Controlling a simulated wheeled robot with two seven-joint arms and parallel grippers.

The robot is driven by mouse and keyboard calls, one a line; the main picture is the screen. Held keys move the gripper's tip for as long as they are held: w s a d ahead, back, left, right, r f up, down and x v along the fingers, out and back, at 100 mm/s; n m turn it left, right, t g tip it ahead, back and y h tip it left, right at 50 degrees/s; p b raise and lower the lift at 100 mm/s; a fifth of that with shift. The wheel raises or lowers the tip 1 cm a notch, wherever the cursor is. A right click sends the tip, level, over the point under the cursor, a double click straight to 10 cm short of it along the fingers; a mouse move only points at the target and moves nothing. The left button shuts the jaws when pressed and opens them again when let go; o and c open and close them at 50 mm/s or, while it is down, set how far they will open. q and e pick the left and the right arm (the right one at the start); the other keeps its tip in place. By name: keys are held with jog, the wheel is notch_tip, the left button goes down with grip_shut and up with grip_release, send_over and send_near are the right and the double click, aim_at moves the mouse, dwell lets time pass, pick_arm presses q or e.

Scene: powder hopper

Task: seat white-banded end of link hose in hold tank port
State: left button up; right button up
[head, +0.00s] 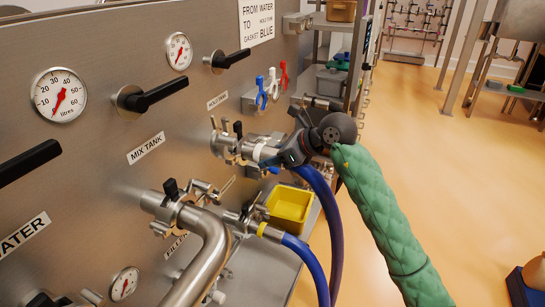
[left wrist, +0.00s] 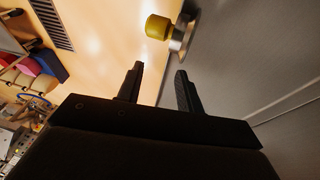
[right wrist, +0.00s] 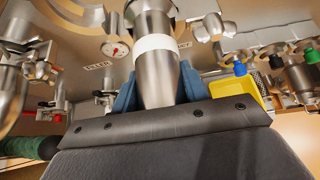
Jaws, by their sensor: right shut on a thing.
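The hold tank port (head: 224,143) is a steel clamp fitting on the panel below its small label. The link hose's white-banded end (head: 258,153) is at this port, roughly in line with it. In the right wrist view the white band (right wrist: 156,43) circles a steel end piece. Whether the end is seated or just short of the port cannot be told. My right gripper (head: 292,152) is shut on this hose end, behind the band. The blue hose (head: 318,190) hangs down from it. My left gripper (left wrist: 158,78) is open and empty, away from the port; the head view does not show it.
A yellow bin (head: 289,207) stands behind the hoses. Coloured hooks (head: 272,84) are on the panel above. Open floor (head: 450,170) lies to the right.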

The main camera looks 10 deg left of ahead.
jog(key=o, duration=1.3)
jog(key=shift+o, duration=0.2)
jog(key=shift+f, duration=0.15)
pick_arm(q)
jog(key=shift+t+h, duration=0.5)
jog(key=shift+h, duration=0.1)
jog(key=shift+w+d+f+b, duration=0.25)
jog(key=shift+d+f+b, duration=0.2)
jog(key=shift+d+f, duration=0.4)
jog(key=shift+w+d+f+b, duration=0.2)
jog(key=shift+d+f+b, duration=0.35)
jog(key=shift+d, duration=0.5)
pick_arm(e)
jog(key=v, duration=0.8)
